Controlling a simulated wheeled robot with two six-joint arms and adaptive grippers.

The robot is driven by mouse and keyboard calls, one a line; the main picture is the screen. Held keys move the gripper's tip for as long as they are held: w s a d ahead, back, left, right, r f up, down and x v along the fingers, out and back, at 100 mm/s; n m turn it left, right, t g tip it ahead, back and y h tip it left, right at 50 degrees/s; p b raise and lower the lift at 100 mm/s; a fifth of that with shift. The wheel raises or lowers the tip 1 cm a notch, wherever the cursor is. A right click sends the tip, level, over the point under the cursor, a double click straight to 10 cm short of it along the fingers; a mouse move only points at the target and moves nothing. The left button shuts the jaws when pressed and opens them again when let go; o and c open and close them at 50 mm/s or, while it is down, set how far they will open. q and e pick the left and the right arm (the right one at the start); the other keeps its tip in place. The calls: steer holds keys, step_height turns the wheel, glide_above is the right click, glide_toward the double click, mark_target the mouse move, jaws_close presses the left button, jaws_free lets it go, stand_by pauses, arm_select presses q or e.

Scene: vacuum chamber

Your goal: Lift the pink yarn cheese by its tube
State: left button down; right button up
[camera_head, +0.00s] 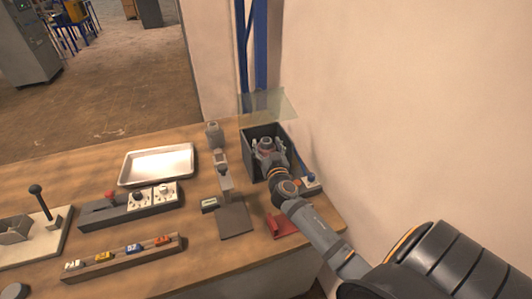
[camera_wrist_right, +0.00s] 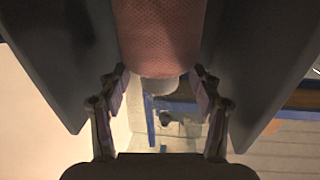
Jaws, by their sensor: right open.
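The pink yarn cheese (camera_wrist_right: 160,40) fills the upper middle of the right wrist view, and its pale tube end (camera_wrist_right: 160,86) sticks out toward the gap between my fingers. My right gripper (camera_wrist_right: 160,88) is open, with one finger on each side of the tube and visible space beside it. In the head view my right gripper (camera_head: 267,150) reaches into the dark open-topped chamber (camera_head: 252,168). There the gripper and wrist hide most of the cheese. My left gripper does not show.
Chamber walls stand close on both sides of the gripper. A clear lid (camera_head: 268,104) stands raised behind the chamber. A metal tray (camera_head: 157,165) and a grey stand (camera_head: 234,220) are to the left.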

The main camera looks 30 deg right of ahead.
steer(key=shift+s+r, duration=0.1)
steer(key=shift+s, duration=0.05)
steer(key=c, duration=0.4)
jaws_close()
